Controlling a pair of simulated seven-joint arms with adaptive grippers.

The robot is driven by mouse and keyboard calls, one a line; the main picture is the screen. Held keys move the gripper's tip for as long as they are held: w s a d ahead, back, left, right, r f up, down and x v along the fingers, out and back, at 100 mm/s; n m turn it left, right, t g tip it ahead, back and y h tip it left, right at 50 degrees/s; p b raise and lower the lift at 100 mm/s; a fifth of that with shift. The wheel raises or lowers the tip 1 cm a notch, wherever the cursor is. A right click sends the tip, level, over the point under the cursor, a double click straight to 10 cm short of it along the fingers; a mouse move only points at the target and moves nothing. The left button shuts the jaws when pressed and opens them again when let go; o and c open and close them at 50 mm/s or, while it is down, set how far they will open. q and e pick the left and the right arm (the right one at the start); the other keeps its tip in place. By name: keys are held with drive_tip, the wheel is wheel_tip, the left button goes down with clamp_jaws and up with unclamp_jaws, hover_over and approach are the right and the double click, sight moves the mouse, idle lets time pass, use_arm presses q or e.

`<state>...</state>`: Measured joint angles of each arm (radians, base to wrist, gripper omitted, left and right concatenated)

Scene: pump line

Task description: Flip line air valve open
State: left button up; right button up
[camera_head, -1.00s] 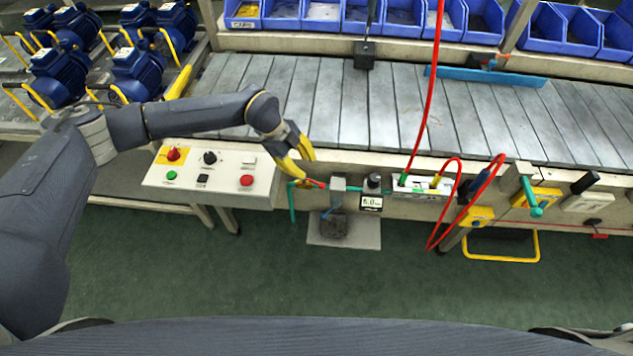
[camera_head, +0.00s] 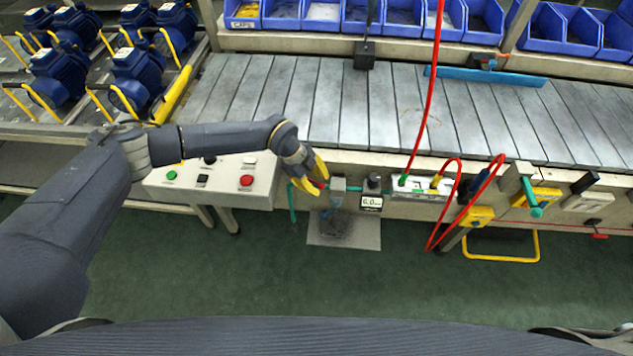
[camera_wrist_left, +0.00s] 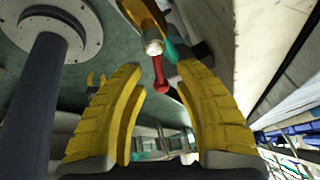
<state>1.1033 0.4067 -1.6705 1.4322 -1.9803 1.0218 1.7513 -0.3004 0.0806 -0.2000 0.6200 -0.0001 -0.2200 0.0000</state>
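The line air valve has a red lever (camera_head: 319,184) on the front of the conveyor frame, left of the grey regulator. My left gripper (camera_head: 312,186) is at the lever and partly covers it in the head view. In the left wrist view, the red lever (camera_wrist_left: 158,74) hangs below a pale metal nut (camera_wrist_left: 153,46) on the valve. The yellow fingers of my left gripper (camera_wrist_left: 161,82) are apart, with the lever showing in the gap near the tips. I cannot tell whether either finger touches it. My right gripper is not in view.
A control box (camera_head: 220,178) with several buttons stands left of the valve. A pressure display (camera_head: 371,202) and red hoses (camera_head: 440,205) are to its right. A teal pipe (camera_head: 291,203) runs down close beside the gripper.

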use_arm(q)
drive_tip(key=shift+c, duration=0.2)
clamp_jaws()
drive_tip(key=shift+s+f, duration=0.1)
